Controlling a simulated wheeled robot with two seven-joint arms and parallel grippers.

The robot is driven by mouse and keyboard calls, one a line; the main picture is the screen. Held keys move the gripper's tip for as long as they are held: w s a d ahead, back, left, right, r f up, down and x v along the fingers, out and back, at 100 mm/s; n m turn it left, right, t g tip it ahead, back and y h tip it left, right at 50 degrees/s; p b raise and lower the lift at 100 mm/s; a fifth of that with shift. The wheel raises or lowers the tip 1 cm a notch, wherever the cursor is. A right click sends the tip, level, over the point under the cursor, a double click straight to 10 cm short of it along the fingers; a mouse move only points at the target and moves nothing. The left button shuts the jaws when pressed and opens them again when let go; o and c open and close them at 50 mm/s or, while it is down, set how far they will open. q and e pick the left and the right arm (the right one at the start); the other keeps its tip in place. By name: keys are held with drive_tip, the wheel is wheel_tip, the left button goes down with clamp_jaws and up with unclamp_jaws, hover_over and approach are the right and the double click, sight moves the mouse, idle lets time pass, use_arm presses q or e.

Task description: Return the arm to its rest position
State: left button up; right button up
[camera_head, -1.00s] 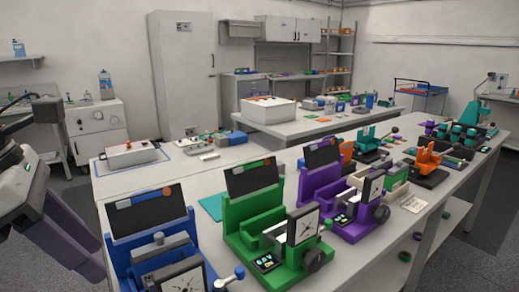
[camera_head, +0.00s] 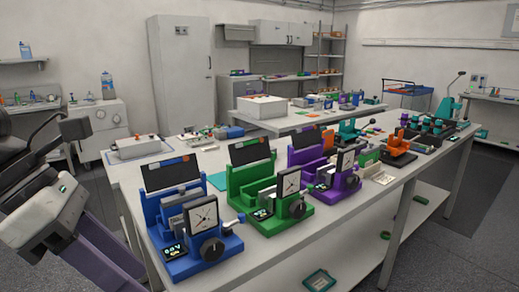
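My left arm comes in at the left edge, with grey and black links. Its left gripper (camera_head: 112,262) has long purple parts that point down and right, beside the table's left end. The lower ends are partly cut off by the frame, and I cannot tell whether it is open or shut. I see nothing held in it. It is apart from the blue cycler (camera_head: 165,222) to its right. My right gripper is not in view.
On the long white table (camera_head: 345,205), a green cycler (camera_head: 243,190) and a purple cycler (camera_head: 345,182) stand beside the blue one. Orange (camera_head: 398,145) and teal devices stand farther right. A white cabinet (camera_head: 100,118) stands behind my arm. Grey floor is open at lower right.

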use_arm(q)
drive_tip(key=w+d+f+n+t+h, duration=0.1)
drive_tip(key=w+d+f+n+h, duration=0.1)
drive_tip(key=d+n+h, duration=0.75)
drive_tip(key=w+a+f+n+t+y, duration=0.2)
drive_tip(key=w+a+f+n+t, duration=0.2)
drive_tip(key=a+f+n+t, duration=0.35)
drive_tip(key=w+a+f+n+t+y, duration=0.35)
drive_tip(key=a+f+n, duration=0.25)
drive_tip(key=f+n, duration=0.3)
drive_tip(key=s+a+f+n+g+y, duration=0.2)
drive_tip(key=s+a+f+n+y, duration=0.15)
drive_tip(key=s+a+f, duration=0.4)
drive_tip(key=s+a+f+n+g+y, duration=0.1)
drive_tip(key=s+a+f+n+y, duration=0.25)
drive_tip(key=f, duration=0.65)
drive_tip(key=s+a+f+n+g+y, duration=0.2)
drive_tip(key=s+a+f+n+y, duration=0.15)
drive_tip(key=s+a+f, duration=0.35)
drive_tip(key=s+d+f+n+h, duration=0.1)
drive_tip(key=d+n, duration=0.3)
drive_tip(key=d, duration=0.7)
drive_tip(key=d+f+n+h, duration=0.1)
drive_tip(key=d+f+n, duration=0.2)
drive_tip(key=d, duration=0.8)
drive_tip(key=shift+s+d+n+t+h, duration=0.3)
drive_tip(key=shift+s+n+h, duration=0.1)
drive_tip(key=shift+n, duration=0.75)
